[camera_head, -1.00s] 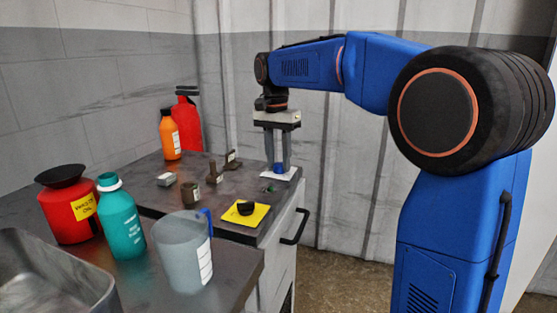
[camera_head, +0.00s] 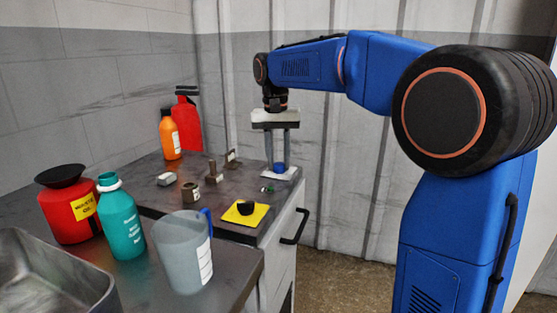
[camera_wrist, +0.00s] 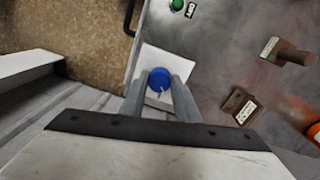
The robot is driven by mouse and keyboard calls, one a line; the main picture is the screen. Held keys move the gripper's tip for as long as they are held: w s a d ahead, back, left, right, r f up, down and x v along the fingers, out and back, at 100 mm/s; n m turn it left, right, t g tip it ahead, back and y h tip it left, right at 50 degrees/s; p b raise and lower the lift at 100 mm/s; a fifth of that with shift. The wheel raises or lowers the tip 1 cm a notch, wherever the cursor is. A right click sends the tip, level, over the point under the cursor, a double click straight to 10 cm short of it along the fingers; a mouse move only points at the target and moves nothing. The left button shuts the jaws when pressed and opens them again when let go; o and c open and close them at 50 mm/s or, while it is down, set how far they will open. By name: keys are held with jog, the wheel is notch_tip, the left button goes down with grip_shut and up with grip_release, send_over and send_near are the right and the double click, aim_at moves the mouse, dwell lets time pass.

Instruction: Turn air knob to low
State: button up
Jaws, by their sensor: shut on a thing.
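The blue knob (camera_head: 280,168) sits on a white square plate (camera_head: 266,174) at the right edge of the dark worktop. In the wrist view the round blue knob (camera_wrist: 159,78) has a pale pointer line on it, and the white plate (camera_wrist: 150,58) shows around it. My gripper (camera_head: 280,166) points straight down over the plate, its two grey fingers on either side of the knob and shut on it. The fingers hide part of the knob's sides. Any marking for low is too small to read.
A yellow plate with a black knob (camera_head: 245,208), a green button (camera_head: 267,189), a lever (camera_head: 213,172) and small blocks stand close by. A jug (camera_head: 183,252), teal bottle (camera_head: 121,220), red container (camera_head: 68,205), orange bottle (camera_head: 169,135) and red extinguisher (camera_head: 186,120) stand left.

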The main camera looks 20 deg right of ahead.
aim_at(277, 165)
jog(key=n, duration=0.4)
jog(key=shift+n, duration=0.3)
jog(key=n, duration=0.4)
jog(key=shift+d, duration=0.1)
dwell(0.4)
jog(key=o, duration=1)
jog(key=shift+o, duration=0.2)
notch_tip(277, 165, up, 17)
jog(key=shift+s+a+r, duration=0.2)
jog(key=shift+a, duration=0.25)
jog(key=shift+s, duration=0.1)
